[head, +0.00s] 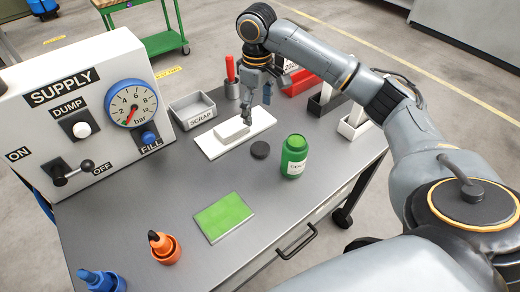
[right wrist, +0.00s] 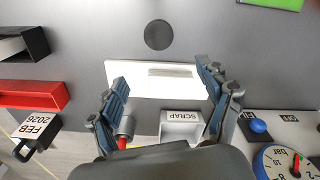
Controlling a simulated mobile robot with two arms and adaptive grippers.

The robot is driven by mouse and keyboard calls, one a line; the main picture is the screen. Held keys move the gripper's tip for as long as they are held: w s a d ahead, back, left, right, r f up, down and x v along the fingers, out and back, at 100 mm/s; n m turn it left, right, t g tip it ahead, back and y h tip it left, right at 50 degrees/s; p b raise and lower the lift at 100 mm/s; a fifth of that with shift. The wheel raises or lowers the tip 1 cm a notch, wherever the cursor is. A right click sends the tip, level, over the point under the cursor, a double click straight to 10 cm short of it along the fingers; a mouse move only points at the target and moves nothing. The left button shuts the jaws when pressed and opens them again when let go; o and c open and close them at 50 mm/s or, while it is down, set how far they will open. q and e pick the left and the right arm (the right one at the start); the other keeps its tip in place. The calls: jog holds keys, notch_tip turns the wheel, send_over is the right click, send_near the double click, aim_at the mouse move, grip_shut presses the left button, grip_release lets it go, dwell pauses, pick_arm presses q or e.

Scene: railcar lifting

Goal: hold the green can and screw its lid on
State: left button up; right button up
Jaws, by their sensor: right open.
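The green can (head: 293,160) stands upright on the grey table, with a white label on its front. A dark round lid (head: 260,149) lies flat on the table just left of the can, apart from it. The lid also shows in the right wrist view (right wrist: 158,35), where the can is not seen. My right gripper (head: 257,108) is open and empty, above and behind the lid, over the back of the white plate. Its fingers are spread in the wrist view (right wrist: 162,78). My left gripper is not in view.
A white plate (head: 210,147) with a pale block on it lies behind the lid. A scrap bin (head: 192,112) and a red-handled tool (head: 231,70) stand farther back. A supply panel (head: 70,95) stands left; a green pad (head: 224,217) lies in front.

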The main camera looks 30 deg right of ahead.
send_over(258, 147)
notch_tip(258, 147, down, 9)
jog(key=shift+w+r+p, duration=0.1)
jog(key=shift+r+p, duration=0.05)
jog(key=shift+p, duration=0.2)
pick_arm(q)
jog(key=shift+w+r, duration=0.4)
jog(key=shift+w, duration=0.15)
pick_arm(e)
jog(key=shift+f, duration=0.4)
notch_tip(258, 147, down, 4)
jog(key=shift+f+p, duration=0.2)
jog(key=shift+p, duration=0.4)
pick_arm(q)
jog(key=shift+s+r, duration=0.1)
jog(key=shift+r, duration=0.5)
pick_arm(e)
jog(key=c, duration=1)
